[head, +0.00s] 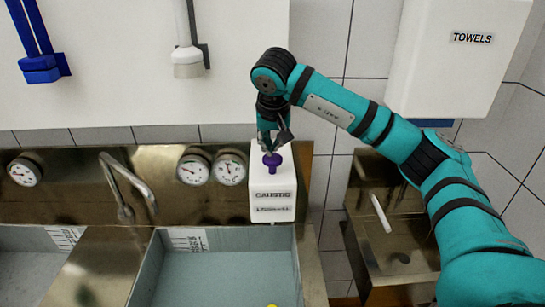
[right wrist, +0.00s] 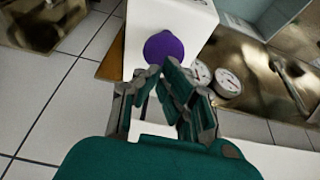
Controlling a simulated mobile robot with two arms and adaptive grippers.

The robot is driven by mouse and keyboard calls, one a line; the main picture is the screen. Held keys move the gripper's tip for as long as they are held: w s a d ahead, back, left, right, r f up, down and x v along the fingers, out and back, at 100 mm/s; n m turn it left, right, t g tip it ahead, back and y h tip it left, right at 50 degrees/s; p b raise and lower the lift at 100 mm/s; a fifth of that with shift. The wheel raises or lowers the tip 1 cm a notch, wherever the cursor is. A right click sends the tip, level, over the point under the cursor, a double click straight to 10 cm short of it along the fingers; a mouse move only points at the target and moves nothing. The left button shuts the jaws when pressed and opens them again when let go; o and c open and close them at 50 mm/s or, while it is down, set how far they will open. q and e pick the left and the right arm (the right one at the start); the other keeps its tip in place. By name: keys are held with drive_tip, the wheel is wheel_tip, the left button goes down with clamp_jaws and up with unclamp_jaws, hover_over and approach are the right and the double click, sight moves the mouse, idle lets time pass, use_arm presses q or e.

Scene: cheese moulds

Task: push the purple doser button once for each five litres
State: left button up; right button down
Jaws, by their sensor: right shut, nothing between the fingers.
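The white doser box (head: 272,190), labelled "CAUSTIC", is fixed to the metal back panel above the right basin. Its purple button (head: 272,160) sits on top as a round knob. My right gripper (head: 273,147) is shut and empty, pointing down just above the button. In the right wrist view the purple button (right wrist: 163,47) lies right at the tips of my right gripper (right wrist: 160,73), on the white box (right wrist: 195,22). I cannot tell whether the fingers touch it. My left gripper is out of view.
The right basin (head: 302,265) holds liquid beside a level scale (head: 188,240); its figures are too small to read. Two gauges (head: 194,170) (head: 229,169) and a bent tap (head: 125,180) stand left of the doser. A towel dispenser (head: 455,75) hangs at the upper right.

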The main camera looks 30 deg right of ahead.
sight(272, 158)
drive_tip(key=shift+f, duration=0.1)
drive_tip(key=shift+f+b, duration=1.2)
drive_tip(key=shift+f, duration=0.75)
drive_tip(key=shift+r+p, duration=2.65)
drive_tip(key=shift+r, duration=1)
